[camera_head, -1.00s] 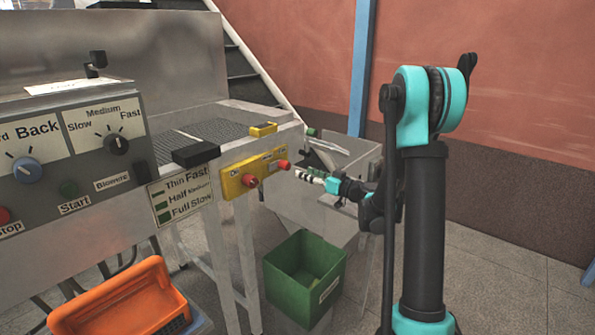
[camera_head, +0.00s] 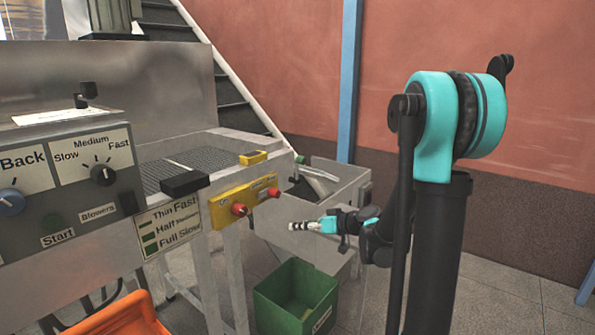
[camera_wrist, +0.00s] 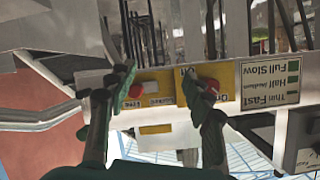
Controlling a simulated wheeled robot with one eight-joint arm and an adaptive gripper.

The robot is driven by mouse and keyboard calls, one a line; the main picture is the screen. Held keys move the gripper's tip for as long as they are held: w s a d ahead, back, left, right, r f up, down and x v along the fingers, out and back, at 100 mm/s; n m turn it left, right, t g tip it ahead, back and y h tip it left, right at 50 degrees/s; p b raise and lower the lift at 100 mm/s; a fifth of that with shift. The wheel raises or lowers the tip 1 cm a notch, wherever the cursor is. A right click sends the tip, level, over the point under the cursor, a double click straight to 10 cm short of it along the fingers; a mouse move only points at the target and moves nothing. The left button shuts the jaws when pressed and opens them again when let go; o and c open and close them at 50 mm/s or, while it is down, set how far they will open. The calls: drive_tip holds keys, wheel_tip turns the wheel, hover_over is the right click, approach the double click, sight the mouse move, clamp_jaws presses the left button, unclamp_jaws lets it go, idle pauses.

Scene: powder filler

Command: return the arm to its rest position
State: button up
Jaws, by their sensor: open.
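My gripper (camera_head: 305,226) is in front of the yellow control panel (camera_head: 225,207), lower and to the right of it in the head view, and apart from it. In the wrist view, which is upside down, the two dark green fingers of my gripper (camera_wrist: 158,88) are spread with nothing between them. The yellow panel (camera_wrist: 158,78) with its two red knobs (camera_wrist: 211,87) shows behind the fingers. My black and turquoise arm stands upright at the right of the head view.
The machine's control box (camera_head: 70,175) is at the left. A green bin (camera_head: 296,297) stands on the floor below my gripper, and an orange crate (camera_head: 122,318) is at the lower left. A metal hopper (camera_head: 338,190) stands behind. The floor at the right looks clear.

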drive_tip(key=s+d+f+m+g+h, duration=0.2)
drive_tip(key=s+d+f+h, duration=0.3)
drive_tip(key=s+d, duration=0.3)
drive_tip(key=s+d+f+m+g+h, duration=0.1)
drive_tip(key=s+d+f+m+h, duration=0.3)
drive_tip(key=s+d, duration=0.5)
drive_tip(key=s+f+h, duration=0.1)
drive_tip(key=s+h, duration=0.1)
drive_tip(key=s, duration=0.6)
drive_tip(key=shift+f+m+g, duration=0.35)
drive_tip(key=shift+m+g, duration=0.05)
drive_tip(key=shift+o, duration=0.6)
